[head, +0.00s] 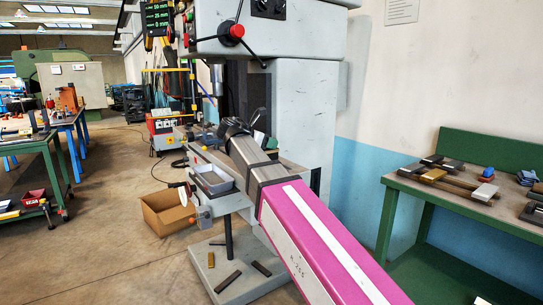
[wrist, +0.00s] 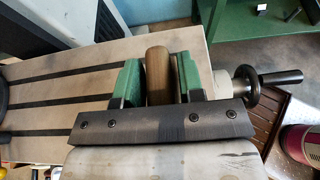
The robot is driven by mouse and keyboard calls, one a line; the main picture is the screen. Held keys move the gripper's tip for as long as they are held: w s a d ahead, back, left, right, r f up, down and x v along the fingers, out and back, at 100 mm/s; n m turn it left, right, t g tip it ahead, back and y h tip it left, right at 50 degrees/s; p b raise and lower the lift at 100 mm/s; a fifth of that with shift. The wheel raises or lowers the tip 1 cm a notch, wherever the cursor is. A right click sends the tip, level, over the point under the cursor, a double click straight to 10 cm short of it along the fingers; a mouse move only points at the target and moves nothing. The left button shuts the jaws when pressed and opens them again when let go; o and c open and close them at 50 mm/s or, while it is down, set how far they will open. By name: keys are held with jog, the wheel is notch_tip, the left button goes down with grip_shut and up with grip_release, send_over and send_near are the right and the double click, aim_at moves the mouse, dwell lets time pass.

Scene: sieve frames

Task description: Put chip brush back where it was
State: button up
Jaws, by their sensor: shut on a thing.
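In the wrist view my gripper (wrist: 158,72) has its two green fingers closed on either side of a brown wooden handle, which I take to be the chip brush (wrist: 157,75). The handle points away from my palm; bristles cannot be made out. The gripper is over the right end of the slotted machine table (wrist: 60,85). I cannot tell whether the brush touches the table. In the head view my arm reaches to the machine table, and its end hides the brush.
A handwheel (wrist: 265,77) sticks out at the table's right end. In the head view a grey tray (head: 213,187) sits at the machine's front, with a cardboard box (head: 166,213) on the floor. The machine column (head: 305,120) rises behind. A green bench (head: 455,200) with parts stands right.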

aim_at(271, 154)
jog(key=shift+w+d+f, duration=0.1)
jog(key=shift+d+f, duration=0.2)
jog(key=shift+d, duration=0.2)
jog(key=shift+f, duration=2)
jog(key=shift+f, duration=0.1)
jog(key=o, duration=1)
jog(key=shift+a+r, duration=0.1)
jog(key=shift+r, duration=0.1)
jog(key=v, duration=1.1)
jog(key=shift+s+a+r, duration=0.1)
jog(key=shift+s+a, duration=0.15)
jog(key=shift+s, duration=0.05)
